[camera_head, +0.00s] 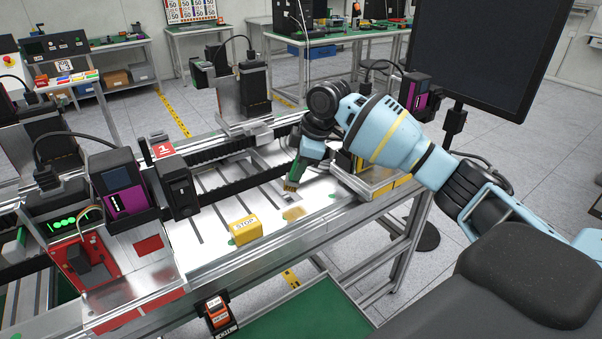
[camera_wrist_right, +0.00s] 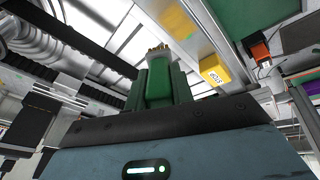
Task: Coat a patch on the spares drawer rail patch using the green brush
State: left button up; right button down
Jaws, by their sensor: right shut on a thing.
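The green brush (camera_head: 298,172) points down from my right gripper (camera_head: 310,152), which is shut on it. Its tan bristles (camera_head: 290,186) appear a little above the metal bench top and behind a yellowish patch (camera_head: 294,213); I cannot tell the exact gap. In the right wrist view the brush (camera_wrist_right: 159,80) stands between the fingers, bristles (camera_wrist_right: 158,53) away from the wrist. A yellow patch (camera_wrist_right: 176,22) shows beyond it there. My left gripper is not in view.
A yellow STOP block (camera_head: 246,229) sits on the bench left of the patch; it also shows in the right wrist view (camera_wrist_right: 215,70). A black and purple device (camera_head: 123,190) stands further left. The slotted metal top (camera_head: 215,205) between is mostly clear.

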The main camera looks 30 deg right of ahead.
jog(key=shift+r, duration=1.3)
